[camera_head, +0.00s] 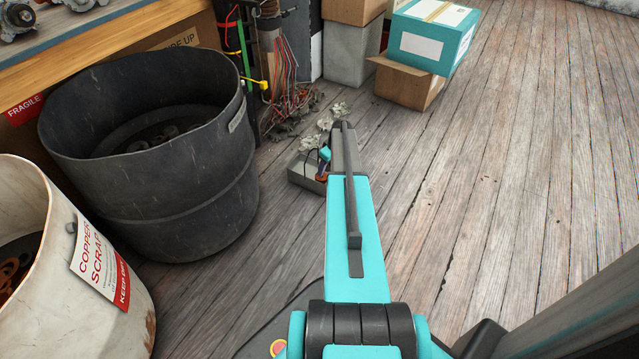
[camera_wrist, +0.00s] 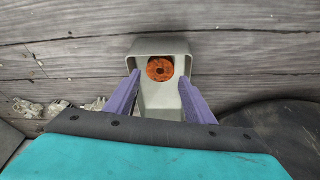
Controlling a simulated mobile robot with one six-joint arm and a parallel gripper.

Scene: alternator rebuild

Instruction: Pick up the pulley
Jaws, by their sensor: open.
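A rusty orange round part with a centre hole, which looks like the pulley (camera_wrist: 160,69), sits in a small grey-beige tray (camera_wrist: 150,45) in the wrist view. My gripper (camera_wrist: 160,78) is open, with one purple finger on each side of the pulley in the picture. The fingers appear apart from the pulley, and I cannot tell the height gap. In the head view the tray (camera_head: 302,178) lies on the floor, partly hidden by my arm. The pulley cannot be made out clearly there.
A large dark bin (camera_head: 150,215) stands left of the tray, with a white copper scrap bin (camera_head: 50,270) nearer. Grey metal pieces (camera_head: 330,118) and wires (camera_head: 285,75) lie beyond the tray. Boxes (camera_head: 408,85) stand at the back. The floor to the right is clear.

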